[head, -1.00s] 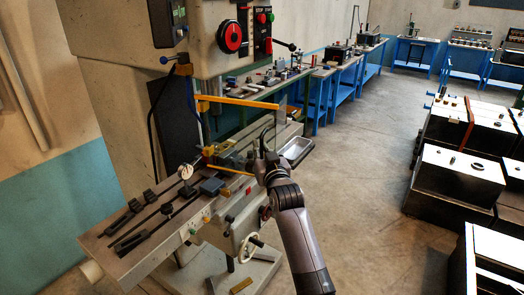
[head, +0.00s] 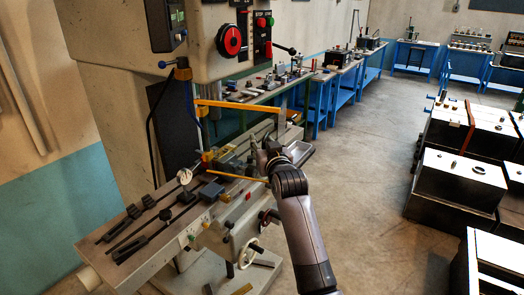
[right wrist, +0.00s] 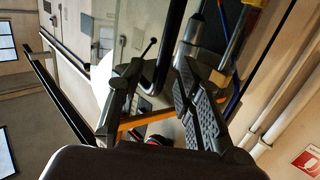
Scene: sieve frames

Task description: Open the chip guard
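The chip guard (head: 238,103) is a clear panel with a yellow upper bar and a yellow lower bar, standing in front of the drill press spindle. It looks closed across the work area. My right gripper (head: 267,148) is at the guard's right end, in front of the panel. In the right wrist view, my right gripper's fingers (right wrist: 158,98) are spread apart. A black curved handle (right wrist: 171,45) shows between and beyond them; I cannot tell whether a finger touches it. My left gripper is not in view.
The machine table (head: 150,228) with slots and clamps lies below the guard. A grey tray (head: 300,155) sits beyond my right gripper. A handwheel (head: 250,252) is under the table.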

